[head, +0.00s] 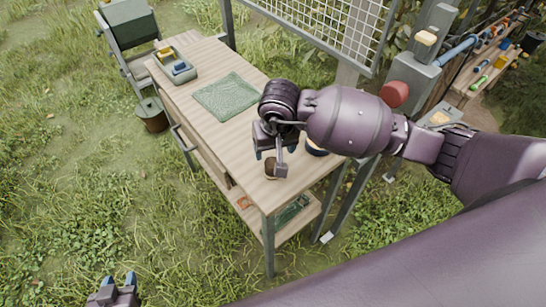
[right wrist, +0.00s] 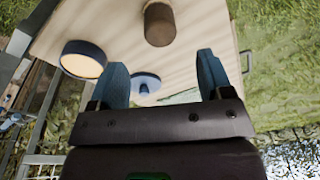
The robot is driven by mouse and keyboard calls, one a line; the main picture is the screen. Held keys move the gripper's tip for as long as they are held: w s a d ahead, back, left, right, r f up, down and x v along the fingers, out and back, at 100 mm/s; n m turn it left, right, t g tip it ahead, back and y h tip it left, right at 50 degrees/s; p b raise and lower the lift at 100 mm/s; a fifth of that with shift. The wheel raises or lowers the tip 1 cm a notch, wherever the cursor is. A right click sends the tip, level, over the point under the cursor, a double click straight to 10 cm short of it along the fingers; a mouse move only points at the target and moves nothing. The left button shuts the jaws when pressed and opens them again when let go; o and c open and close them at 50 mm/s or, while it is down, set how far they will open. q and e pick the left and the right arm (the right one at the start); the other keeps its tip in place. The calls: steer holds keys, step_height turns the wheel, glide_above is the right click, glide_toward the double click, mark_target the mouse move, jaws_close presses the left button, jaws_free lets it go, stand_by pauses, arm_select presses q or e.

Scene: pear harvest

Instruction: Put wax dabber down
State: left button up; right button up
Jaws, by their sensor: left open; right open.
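My right gripper (head: 276,156) is over the near right end of the wooden table (head: 236,143). In the right wrist view its blue fingers (right wrist: 163,68) are apart with nothing between them. A small brown cylinder (head: 271,168), which may be the wax dabber, stands on the table by the gripper; it also shows beyond the fingers in the wrist view (right wrist: 159,25). A blue pot with a cream top (right wrist: 83,60) and a blue disc with a knob (right wrist: 145,83) are beside it. My left gripper (head: 118,280) is open and empty over the grass.
A wire mesh panel (head: 325,27) rises behind the table. A bucket (head: 152,115) stands on the grass at left. Bare tabletop lies in front of the mat.

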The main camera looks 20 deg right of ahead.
step_height(320, 180, up, 2)
steer(key=shift+s+r, duration=0.1)
steer(key=shift+s, duration=0.05)
steer(key=s+a+r+m+g+y, duration=0.2)
steer(key=s+a+r+m+y, duration=0.2)
steer(key=s+a+m+y, duration=0.85)
steer(key=w+d+f+n+t+h, duration=0.3)
steer(key=d+n+t, duration=0.5)
steer(key=n, duration=0.8)
steer(key=w+d+f+n+t+h, duration=0.3)
steer(key=d+n+t, duration=0.55)
steer(key=n, duration=0.85)
arm_select(q)
steer(key=shift+s+f, duration=0.25)
steer(key=shift+f, duration=0.05)
arm_select(e)
steer(key=s+d+f+m+g+h, duration=0.2)
steer(key=s+d+f+m+h, duration=0.1)
steer(key=f+m, duration=0.4)
steer(key=s+d+f+m+g+h, duration=0.2)
steer(key=s+d+f+m+h, duration=0.2)
steer(key=m, duration=0.8)
step_height(320, 180, down, 3)
steer(key=s+d, duration=0.2)
steer(key=shift+s+f, duration=0.2)
steer(key=shift+s, duration=0.2)
